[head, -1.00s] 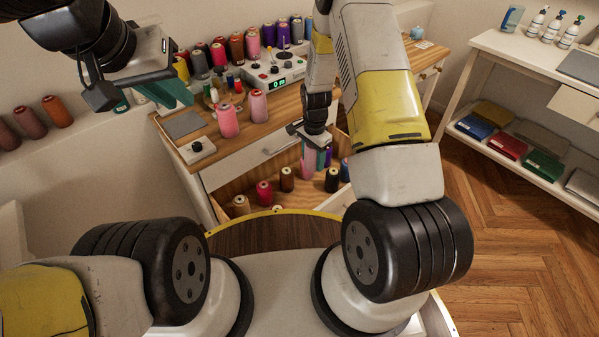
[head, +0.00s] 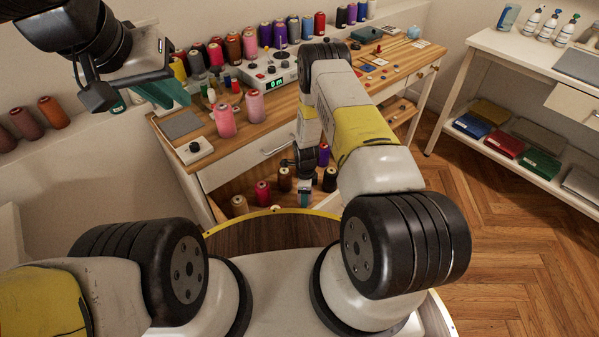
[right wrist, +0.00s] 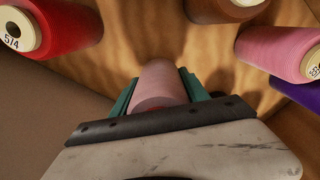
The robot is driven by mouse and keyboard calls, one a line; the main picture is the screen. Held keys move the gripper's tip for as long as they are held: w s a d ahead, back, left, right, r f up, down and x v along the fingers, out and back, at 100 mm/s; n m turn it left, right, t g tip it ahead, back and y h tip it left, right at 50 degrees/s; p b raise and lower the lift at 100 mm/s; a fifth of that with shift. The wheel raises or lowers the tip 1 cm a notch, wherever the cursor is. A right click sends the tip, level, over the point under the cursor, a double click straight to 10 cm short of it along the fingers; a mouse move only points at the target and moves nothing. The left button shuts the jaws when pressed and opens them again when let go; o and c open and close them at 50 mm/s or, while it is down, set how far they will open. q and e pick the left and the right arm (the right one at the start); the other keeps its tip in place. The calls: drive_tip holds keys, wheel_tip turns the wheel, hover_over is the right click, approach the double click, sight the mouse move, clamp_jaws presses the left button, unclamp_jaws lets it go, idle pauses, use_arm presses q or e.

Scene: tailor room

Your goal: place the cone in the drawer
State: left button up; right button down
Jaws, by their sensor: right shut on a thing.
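The cone is a pink thread spool, held between the teal fingers of my right gripper (right wrist: 158,88) in the right wrist view, where the pink cone (right wrist: 157,80) points toward the wooden drawer floor (right wrist: 165,38). In the head view my right gripper (head: 304,196) is low inside the open drawer (head: 226,187), and the arm mostly hides the cone there. I cannot tell whether the cone touches the floor. My left gripper (head: 145,99) is raised at the upper left, empty, its teal fingers apart.
The drawer holds several cones, including a red one (head: 263,193), a brown one (head: 285,179) and a dark one (head: 330,180). Two pink cones (head: 225,121) stand on the desk above. Another pink spool (right wrist: 280,50) lies near my right gripper in the wrist view.

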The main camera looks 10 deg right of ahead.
drive_tip(key=shift+f, duration=1.55)
drive_tip(key=c, duration=0.6)
unclamp_jaws()
drive_tip(key=shift+f, duration=0.1)
